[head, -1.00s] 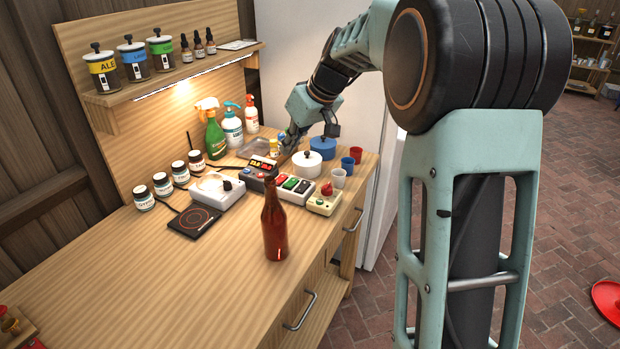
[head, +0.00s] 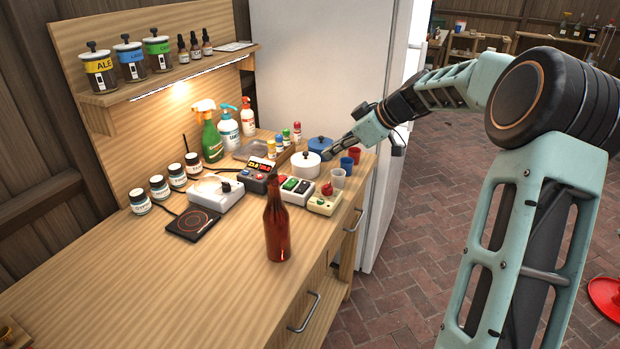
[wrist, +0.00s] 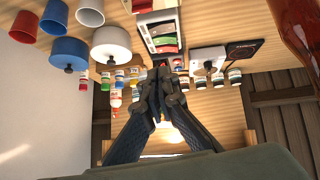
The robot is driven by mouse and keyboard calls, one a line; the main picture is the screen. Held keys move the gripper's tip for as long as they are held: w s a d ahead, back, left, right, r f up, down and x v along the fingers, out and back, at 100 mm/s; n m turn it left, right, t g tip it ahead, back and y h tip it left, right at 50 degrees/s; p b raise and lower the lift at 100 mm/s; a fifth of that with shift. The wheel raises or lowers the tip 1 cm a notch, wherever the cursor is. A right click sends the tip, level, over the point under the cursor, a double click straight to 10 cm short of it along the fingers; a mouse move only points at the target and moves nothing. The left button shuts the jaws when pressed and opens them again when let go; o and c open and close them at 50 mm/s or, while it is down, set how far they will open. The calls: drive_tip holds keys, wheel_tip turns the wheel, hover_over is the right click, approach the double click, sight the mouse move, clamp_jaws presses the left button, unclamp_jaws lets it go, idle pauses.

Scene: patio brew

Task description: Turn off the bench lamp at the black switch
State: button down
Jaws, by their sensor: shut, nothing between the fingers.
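The bench lamp is a strip (head: 190,78) under the shelf, and it glows, lighting the back board. A switch box (head: 297,190) with coloured rockers, green and black among them, sits on the bench between a display box and a red-knob box. It also shows at the top of the wrist view (wrist: 162,30), where a black rocker (wrist: 160,28) lies above green and red ones. My gripper (head: 328,153) is above the bench's right end, close to the white pot in the picture. In the wrist view its fingertips (wrist: 160,68) are together and empty, just below the switch box.
A brown bottle (head: 277,225) stands in front of the boxes. A white lidded pot (head: 306,163), a blue pot (head: 320,145) and several cups are at the right end. Spray bottles (head: 211,135) stand behind.

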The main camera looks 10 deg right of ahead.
drive_tip(key=shift+a+f, duration=0.1)
drive_tip(key=p, duration=0.1)
hover_over(304, 183)
drive_tip(key=s, duration=0.2)
drive_tip(key=f, duration=0.7)
drive_tip(key=shift+w+d+f, duration=0.15)
drive_tip(key=shift+w+d, duration=0.05)
drive_tip(key=shift+d, duration=0.2)
drive_tip(key=shift+d+f, duration=0.2)
drive_tip(key=shift+f, duration=1.05)
drive_tip(key=shift+w+d+f, duration=0.1)
drive_tip(key=shift+f, duration=0.45)
drive_tip(key=shift+w+f+b, duration=0.1)
drive_tip(key=shift+f+b, duration=0.4)
drive_tip(key=shift+b, duration=0.5)
drive_tip(key=shift+r, duration=0.2)
